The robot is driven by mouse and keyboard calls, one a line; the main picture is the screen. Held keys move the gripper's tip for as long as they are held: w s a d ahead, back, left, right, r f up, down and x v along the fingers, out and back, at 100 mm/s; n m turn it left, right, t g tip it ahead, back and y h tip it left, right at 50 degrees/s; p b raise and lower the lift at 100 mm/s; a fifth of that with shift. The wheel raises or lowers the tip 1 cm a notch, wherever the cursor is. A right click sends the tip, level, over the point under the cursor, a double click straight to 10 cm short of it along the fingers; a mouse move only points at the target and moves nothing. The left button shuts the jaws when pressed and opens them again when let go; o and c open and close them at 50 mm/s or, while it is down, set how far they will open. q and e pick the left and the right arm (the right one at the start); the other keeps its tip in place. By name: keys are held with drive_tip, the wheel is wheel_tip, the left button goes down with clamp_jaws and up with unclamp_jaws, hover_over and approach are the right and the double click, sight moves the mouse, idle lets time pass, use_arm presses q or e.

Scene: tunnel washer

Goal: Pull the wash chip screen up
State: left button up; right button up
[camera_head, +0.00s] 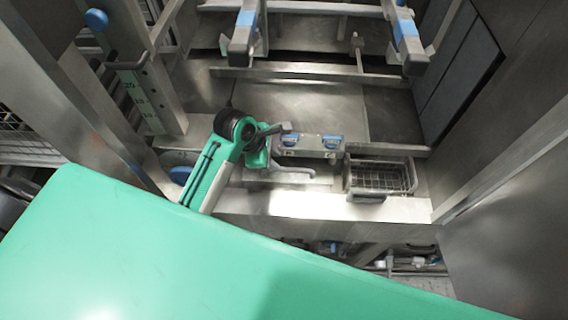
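A small wire basket (380,178) with a metal frame sits in the right part of the washer's front trough; it may be the wash chip screen, but I cannot tell for certain. My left gripper (290,152) reaches in from the left at the left end of this bar. Its two grey fingers are spread apart, one behind the left latch and one in front. I cannot tell whether they touch the bar. My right gripper is out of view.
Metal rails with blue pads (246,19) (407,28) overhang the back of the chamber. A steel front ledge (330,206) runs before the trough. Steel walls stand close on the right, and an upright post (150,95) on the left. The flat chamber floor (300,108) is clear.

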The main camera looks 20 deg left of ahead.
sight(287, 168)
use_arm(q)
drive_tip(key=p+x, duration=0.1)
drive_tip(key=x, duration=0.6)
drive_tip(key=shift+w+f, duration=0.15)
drive_tip(key=shift+f, duration=0.05)
drive_tip(key=shift+c, duration=0.2)
clamp_jaws()
